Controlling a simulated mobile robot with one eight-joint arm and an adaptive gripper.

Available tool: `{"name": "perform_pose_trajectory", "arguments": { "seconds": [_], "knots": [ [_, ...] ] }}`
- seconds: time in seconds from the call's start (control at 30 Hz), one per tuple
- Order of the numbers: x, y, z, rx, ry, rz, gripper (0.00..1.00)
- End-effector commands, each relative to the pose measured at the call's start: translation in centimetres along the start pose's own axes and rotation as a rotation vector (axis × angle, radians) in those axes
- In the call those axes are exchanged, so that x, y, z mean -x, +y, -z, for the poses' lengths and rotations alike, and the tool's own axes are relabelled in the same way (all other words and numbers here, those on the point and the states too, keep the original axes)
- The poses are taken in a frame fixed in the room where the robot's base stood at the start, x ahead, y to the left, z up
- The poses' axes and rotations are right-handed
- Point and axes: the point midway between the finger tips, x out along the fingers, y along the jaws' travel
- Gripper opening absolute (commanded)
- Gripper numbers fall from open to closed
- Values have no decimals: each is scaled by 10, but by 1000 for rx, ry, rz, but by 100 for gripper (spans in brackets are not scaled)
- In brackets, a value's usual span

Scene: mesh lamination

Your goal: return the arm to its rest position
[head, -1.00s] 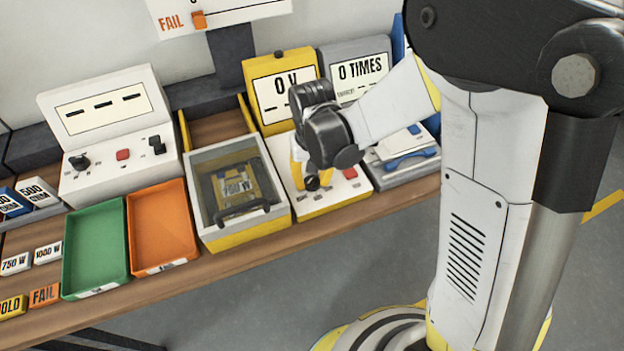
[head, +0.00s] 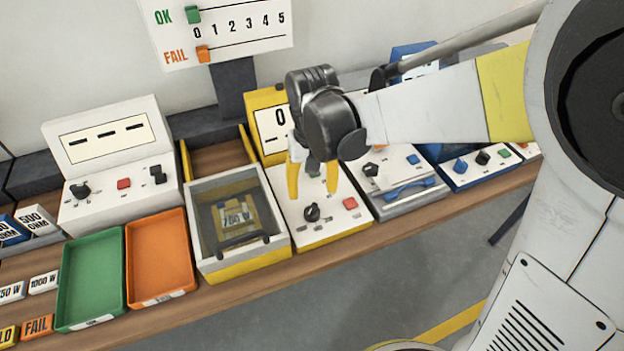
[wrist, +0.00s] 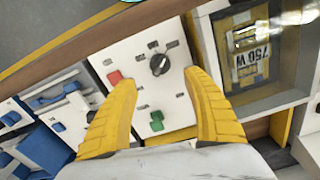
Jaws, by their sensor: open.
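My gripper (head: 312,180) is open and empty, its yellow fingers pointing down above the white control panel of the yellow device (head: 325,212). In the wrist view my gripper (wrist: 160,100) has its two fingers spread apart over that panel, with a black knob (wrist: 160,64), a red button (wrist: 114,77) and a green button (wrist: 156,120) showing. The fingers seem to be above the panel, apart from the knob. My arm reaches in from the right in the head view.
A lidded box (head: 240,262) holding a 750 W piece stands left of the panel. Orange (head: 160,298) and green (head: 90,318) trays and a white meter (head: 120,190) lie further left. Blue-and-grey devices (head: 405,180) stand right.

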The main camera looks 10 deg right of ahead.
Motion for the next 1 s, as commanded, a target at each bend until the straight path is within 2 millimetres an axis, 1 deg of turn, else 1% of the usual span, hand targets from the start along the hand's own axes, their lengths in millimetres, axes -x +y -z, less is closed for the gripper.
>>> {"name": "perform_pose_trajectory", "arguments": {
  "seconds": [0.03,0.1,0.23,0.77,0.87,0.97,1.0],
  "knots": [
    [8,0,0,0,0,0,59],
    [17,0,0,0,0,0,59],
    [26,0,0,0,0,0,59],
    [29,2,-1,-2,6,1,59],
    [38,11,-8,-9,38,7,59],
    [55,30,-21,-21,109,18,59],
    [63,39,-28,-27,146,21,59]
  ]
}}
